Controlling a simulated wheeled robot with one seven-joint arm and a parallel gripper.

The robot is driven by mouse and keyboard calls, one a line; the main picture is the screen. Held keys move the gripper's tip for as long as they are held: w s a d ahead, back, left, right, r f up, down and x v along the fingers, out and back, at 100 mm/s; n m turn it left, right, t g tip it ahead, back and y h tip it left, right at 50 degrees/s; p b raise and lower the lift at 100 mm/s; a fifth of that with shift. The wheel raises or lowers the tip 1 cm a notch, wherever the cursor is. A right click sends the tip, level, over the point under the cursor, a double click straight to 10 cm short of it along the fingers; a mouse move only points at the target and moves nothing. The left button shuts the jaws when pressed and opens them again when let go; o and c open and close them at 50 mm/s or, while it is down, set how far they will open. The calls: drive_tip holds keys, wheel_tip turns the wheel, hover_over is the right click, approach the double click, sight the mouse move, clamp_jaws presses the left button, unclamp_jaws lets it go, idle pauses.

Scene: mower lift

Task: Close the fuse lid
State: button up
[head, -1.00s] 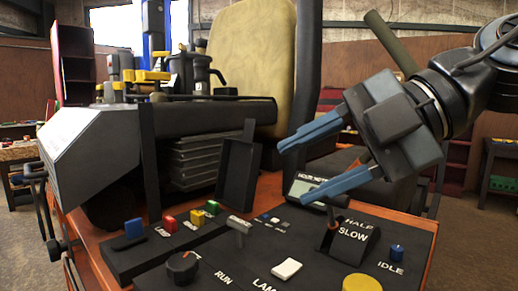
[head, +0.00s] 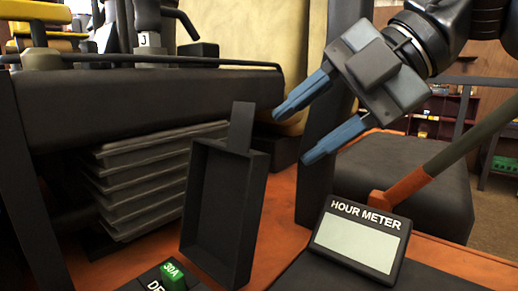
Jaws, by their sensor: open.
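The fuse lid (head: 222,205) is a dark, shallow, tray-like cover with a tab (head: 240,127) on its upper edge. It stands raised and upright behind the fuse box, its hollow side facing the camera. A corner of the fuse box (head: 143,287) with a green 30A fuse (head: 173,275) shows at the bottom edge; the rest of the box is out of view. My gripper (head: 290,132) has two blue fingers, spread apart and empty. It is to the upper right of the lid, pointing left and down, and appears apart from it.
An hour meter (head: 357,240) stands to the right, beneath my gripper. A dark upright post (head: 318,180) rises behind the fingers. A stack of grey fins (head: 150,185) is left of the lid, and orange bodywork (head: 285,215) lies around it.

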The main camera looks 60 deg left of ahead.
sight(230, 188)
drive_tip(key=x, duration=0.7)
drive_tip(key=shift+p, duration=0.35)
drive_tip(key=shift+s, duration=0.1)
clamp_jaws()
